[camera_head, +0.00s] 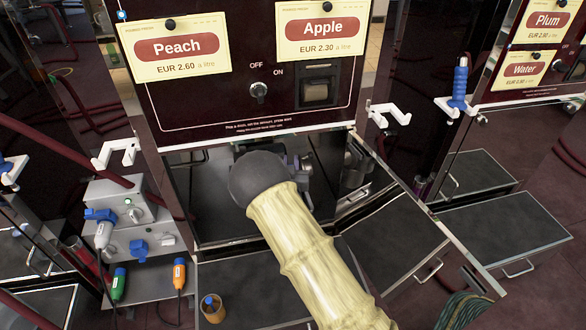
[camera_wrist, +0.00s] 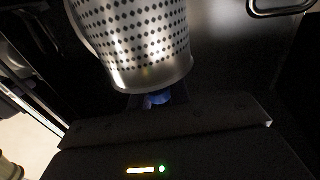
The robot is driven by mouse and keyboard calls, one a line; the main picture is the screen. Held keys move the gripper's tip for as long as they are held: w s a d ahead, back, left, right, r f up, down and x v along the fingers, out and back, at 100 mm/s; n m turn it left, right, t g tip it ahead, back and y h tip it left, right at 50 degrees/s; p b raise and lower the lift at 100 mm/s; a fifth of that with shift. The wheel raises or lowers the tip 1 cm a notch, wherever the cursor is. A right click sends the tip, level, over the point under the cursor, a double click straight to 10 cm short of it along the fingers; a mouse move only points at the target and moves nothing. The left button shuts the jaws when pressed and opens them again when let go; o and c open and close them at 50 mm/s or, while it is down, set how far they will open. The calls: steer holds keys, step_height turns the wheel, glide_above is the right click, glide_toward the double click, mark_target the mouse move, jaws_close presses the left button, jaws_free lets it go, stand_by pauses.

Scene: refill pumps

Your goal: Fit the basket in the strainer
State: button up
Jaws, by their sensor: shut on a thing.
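The basket (camera_wrist: 135,40) is a shiny metal cup with rows of dark holes. It fills the top middle of the wrist view, tilted, with its rim end toward my gripper (camera_wrist: 155,98). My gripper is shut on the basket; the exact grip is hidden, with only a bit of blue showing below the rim. In the head view my pale arm and its dark round wrist reach into the open cabinet (camera_head: 210,200) under the Peach and Apple panel and hide the basket. The strainer cannot be made out clearly; grey fittings (camera_head: 355,165) show at the cabinet's right side.
The pump panel (camera_head: 258,90) with its OFF/ON switch hangs above the opening. An open door or flap (camera_head: 395,235) lies to the right. Grey boxes with blue plugs (camera_head: 125,205) stand at left. A small brown cup (camera_head: 212,308) stands in front. White hooks (camera_head: 390,112) stick out at the side.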

steer(key=shift+w+a+b, duration=0.15)
steer(key=shift+w+a, duration=0.1)
steer(key=shift+w, duration=0.55)
steer(key=shift+w+a+b, duration=0.2)
steer(key=shift+w, duration=0.65)
steer(key=shift+w+a+b, duration=0.15)
steer(key=shift+w+a, duration=0.1)
steer(key=shift+w, duration=0.55)
steer(key=shift+s, duration=0.15)
steer(key=shift+f, duration=0.1)
step_height(320, 180, down, 10)
steer(key=b, duration=0.7)
steer(key=shift+r, duration=0.2)
steer(key=o, duration=0.9)
steer(key=shift+c, duration=0.2)
steer(key=s+p, duration=0.4)
steer(key=s, duration=1.3)
steer(key=shift+s+d+p, duration=0.15)
steer(key=shift+s+p, duration=0.05)
steer(key=shift+p, duration=0.2)
